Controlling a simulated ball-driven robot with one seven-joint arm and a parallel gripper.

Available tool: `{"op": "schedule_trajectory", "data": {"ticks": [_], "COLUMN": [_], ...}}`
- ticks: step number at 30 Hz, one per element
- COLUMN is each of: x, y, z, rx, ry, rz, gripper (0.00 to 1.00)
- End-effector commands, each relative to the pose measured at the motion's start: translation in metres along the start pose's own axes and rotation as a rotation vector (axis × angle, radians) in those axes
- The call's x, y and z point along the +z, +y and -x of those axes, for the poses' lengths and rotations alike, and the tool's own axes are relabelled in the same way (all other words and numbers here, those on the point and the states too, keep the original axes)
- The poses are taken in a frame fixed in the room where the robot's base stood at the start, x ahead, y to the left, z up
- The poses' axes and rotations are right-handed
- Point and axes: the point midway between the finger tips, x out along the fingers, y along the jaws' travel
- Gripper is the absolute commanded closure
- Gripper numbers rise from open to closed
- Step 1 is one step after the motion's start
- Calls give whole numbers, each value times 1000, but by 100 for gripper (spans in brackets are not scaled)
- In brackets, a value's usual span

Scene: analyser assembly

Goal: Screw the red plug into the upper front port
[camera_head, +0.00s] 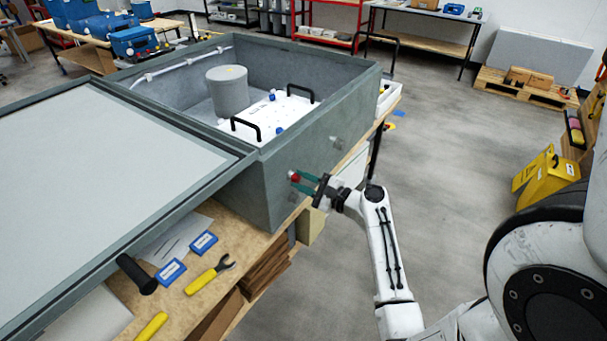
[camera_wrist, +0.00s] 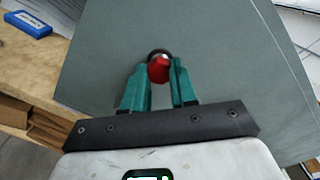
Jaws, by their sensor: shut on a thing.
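The red plug (camera_head: 295,176) is at the front face of the grey analyser box (camera_head: 250,200) in the head view. In the wrist view the red plug (camera_wrist: 158,71) sits between the tips of the green fingers of my gripper (camera_wrist: 160,82). My gripper (camera_head: 303,182) is shut on it. A dark ring with a pale metal part, the port (camera_wrist: 159,54), shows just behind the plug, on the grey face. The plug looks lined up with it, but I cannot tell how deep it sits.
A flat lid (camera_head: 100,180) lies at left. The floor at right is clear up to a yellow sign (camera_head: 545,178).

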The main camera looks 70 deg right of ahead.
Motion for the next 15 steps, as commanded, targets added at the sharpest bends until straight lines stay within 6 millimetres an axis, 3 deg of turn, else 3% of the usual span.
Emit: {"op": "schedule_trajectory", "data": {"ticks": [15], "x": [2], "y": [-4], "z": [1], "rx": [-1], "ry": [4], "rz": [-383], "gripper": [100]}}
